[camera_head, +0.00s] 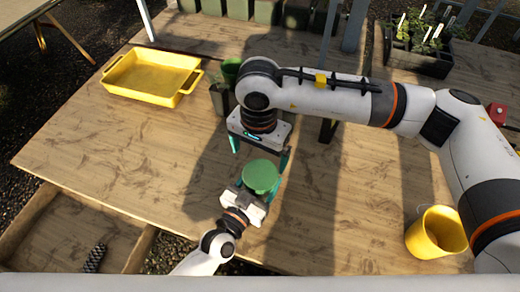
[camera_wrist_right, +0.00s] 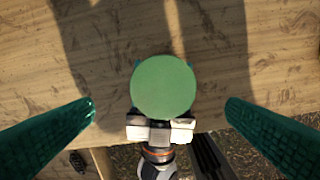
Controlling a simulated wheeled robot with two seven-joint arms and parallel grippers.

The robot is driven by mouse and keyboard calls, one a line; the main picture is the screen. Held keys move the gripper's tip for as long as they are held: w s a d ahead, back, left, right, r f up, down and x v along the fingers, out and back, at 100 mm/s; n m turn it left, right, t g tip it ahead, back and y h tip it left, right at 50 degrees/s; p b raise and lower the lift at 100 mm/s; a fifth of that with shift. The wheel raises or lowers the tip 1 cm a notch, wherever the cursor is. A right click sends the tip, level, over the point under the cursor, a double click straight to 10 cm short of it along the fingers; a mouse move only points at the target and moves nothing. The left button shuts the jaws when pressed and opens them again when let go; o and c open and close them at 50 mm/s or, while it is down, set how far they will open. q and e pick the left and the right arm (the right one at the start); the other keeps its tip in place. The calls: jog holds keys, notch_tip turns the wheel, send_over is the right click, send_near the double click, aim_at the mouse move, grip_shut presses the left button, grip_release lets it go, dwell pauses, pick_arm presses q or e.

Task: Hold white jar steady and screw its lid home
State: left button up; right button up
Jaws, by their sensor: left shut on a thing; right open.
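A round green lid (camera_head: 261,175) faces up near the table's front edge; in the right wrist view it is a green disc (camera_wrist_right: 163,86) in the middle. The white jar's body is hidden beneath it, so I cannot tell how the lid sits on its neck. My left gripper (camera_head: 257,196) comes from the front, shut around what is under the lid. My right gripper (camera_head: 260,153) is open above, pointing down. In its wrist view, its teal fingers stand wide apart on either side of the lid, not touching it.
A yellow tray (camera_head: 186,73) lies at the back left, and a yellow bucket (camera_head: 436,234) stands at the front right. Green pots (camera_head: 219,98) stand behind my right gripper. A seedling crate (camera_head: 418,62) is at the back right. The left table surface is clear.

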aim_at(260, 174)
jog(key=n, duration=0.6)
jog(key=shift+d+r+n, duration=0.15)
jog(key=shift+n, duration=0.15)
jog(key=shift+f, duration=4)
